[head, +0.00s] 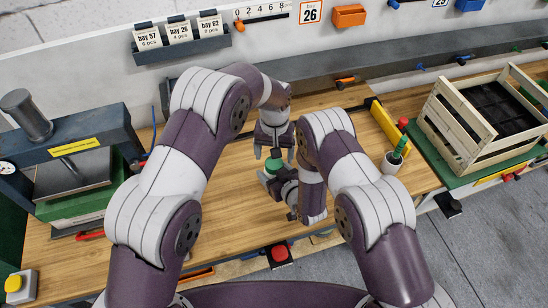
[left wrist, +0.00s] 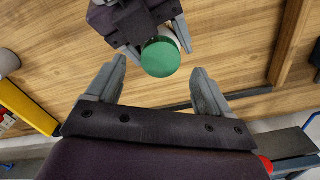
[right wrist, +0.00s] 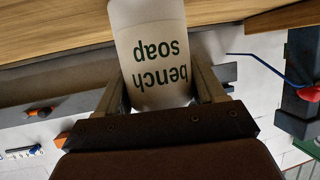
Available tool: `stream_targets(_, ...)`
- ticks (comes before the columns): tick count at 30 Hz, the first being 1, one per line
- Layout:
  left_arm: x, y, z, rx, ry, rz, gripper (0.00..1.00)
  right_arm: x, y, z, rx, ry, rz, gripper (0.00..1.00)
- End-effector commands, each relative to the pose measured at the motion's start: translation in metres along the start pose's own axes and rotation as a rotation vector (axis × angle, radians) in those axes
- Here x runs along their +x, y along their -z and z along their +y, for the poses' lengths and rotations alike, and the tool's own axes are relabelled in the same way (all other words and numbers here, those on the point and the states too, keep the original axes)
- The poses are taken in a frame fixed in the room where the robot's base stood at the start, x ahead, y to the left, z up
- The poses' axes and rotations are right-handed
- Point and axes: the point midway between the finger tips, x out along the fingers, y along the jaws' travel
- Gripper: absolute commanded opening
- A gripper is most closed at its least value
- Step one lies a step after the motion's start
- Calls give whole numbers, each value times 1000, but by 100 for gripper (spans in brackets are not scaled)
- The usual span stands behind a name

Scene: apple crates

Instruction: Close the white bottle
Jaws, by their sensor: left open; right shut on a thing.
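The white bottle (right wrist: 155,45), printed "bench soap", fills the gap between the fingers of my right gripper (right wrist: 162,88) in the right wrist view. My right gripper is shut on it. A green cap (left wrist: 160,57) shows as a round disc at the bottle's top in the left wrist view, with a little white beside it. The cap also shows in the head view (head: 273,164). I cannot tell how tightly it sits. My left gripper (head: 274,154) is open and empty, pointing down just above the cap. Most of the bottle is hidden in the head view.
A press (head: 75,150) stands at the left. A yellow block (head: 386,126) lies near the cup.

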Motion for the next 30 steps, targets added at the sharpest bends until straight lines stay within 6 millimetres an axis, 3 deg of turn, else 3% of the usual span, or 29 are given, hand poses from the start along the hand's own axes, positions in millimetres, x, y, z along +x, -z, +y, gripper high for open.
stream_targets(3,-11,0,0,-1,0,1,81,0,0,0,0,0,0,0)
stream_targets(11,-12,1,0,-1,0,3,77,0,0,0,0,-1,0,0)
stream_targets(13,-21,5,0,-10,-4,19,77,0,0,0,0,-1,0,0)
stream_targets(18,-42,5,1,-410,-10,21,77,0,0,0,0,-1,0,0)
stream_targets(22,-46,2,0,-696,-4,7,77,0,0,0,0,-1,0,0)
stream_targets(25,-46,0,-1,-817,0,1,77,0,0,0,0,-1,0,0)
stream_targets(30,-46,0,-1,-856,1,0,77,0,0,0,0,-1,0,0)
